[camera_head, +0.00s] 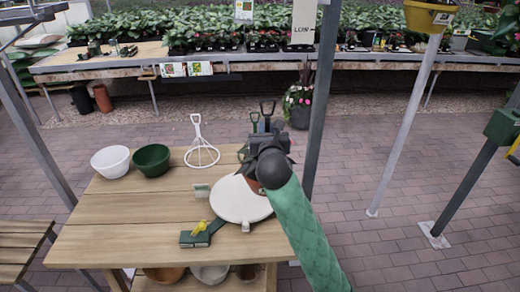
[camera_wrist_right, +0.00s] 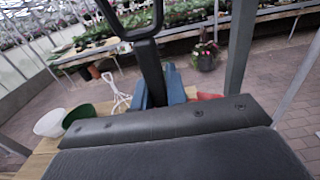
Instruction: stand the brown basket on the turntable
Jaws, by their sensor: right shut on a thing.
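The turntable (camera_head: 232,203) is a pale round disc near the right end of the wooden table. My right gripper (camera_head: 262,145) is over its far side, with my green arm reaching in from the lower right. A small reddish-brown patch of the brown basket (camera_head: 254,186) shows beneath the gripper, over the disc; the rest is hidden behind my wrist. In the right wrist view, a reddish piece (camera_wrist_right: 208,97) shows beside the blue fingers. The right gripper is shut on the basket. Whether the basket touches the disc cannot be told. My left gripper is out of view.
A green block with a yellow piece (camera_head: 198,230) lies in front of the disc. A grey post (camera_head: 320,100) rises just behind the table's right end.

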